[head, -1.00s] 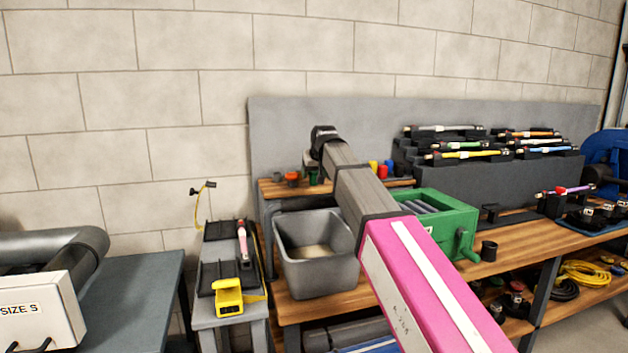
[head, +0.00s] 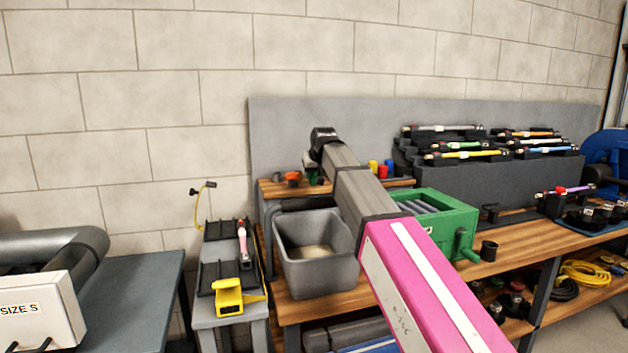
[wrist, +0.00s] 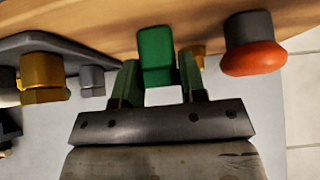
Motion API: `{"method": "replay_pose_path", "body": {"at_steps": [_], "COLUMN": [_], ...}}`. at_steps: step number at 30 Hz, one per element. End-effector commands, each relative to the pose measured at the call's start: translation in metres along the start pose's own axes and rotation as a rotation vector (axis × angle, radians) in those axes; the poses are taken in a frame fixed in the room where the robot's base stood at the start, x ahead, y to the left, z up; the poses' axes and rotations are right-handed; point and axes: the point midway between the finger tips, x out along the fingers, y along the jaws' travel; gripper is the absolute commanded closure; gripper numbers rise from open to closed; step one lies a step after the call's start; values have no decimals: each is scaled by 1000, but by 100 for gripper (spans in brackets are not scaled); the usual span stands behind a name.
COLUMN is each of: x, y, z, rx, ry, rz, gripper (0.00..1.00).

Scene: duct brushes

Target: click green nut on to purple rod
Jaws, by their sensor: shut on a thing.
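My gripper (wrist: 157,78) is shut on the green nut (wrist: 155,50), with one finger at each side of it in the wrist view. The nut is at the wooden shelf; whether it rests on the wood I cannot tell. In the head view the green nut (head: 313,177) shows as a small patch below my wrist, and my fingers are mostly hidden. The purple rod (head: 573,190) lies across a black holder on the bench at the far right, well away from my gripper.
An orange nut (wrist: 253,58) and a yellow nut (wrist: 42,80) flank the green one on the wooden shelf (head: 272,188). A grey bin (head: 312,268) and a green box (head: 455,207) stand below. Racks of coloured rods (head: 480,154) stand behind, at the right.

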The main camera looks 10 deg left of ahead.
Motion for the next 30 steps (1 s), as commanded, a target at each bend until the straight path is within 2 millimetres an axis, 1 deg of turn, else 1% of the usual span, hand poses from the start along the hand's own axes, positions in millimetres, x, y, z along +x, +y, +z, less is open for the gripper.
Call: {"method": "replay_pose_path", "body": {"at_steps": [25,30], "x": [-44,-47], "y": [0,0], "z": [-34,-36], "rx": [0,0], "ry": [0,0], "rz": [0,0], "gripper": [94,94]}}
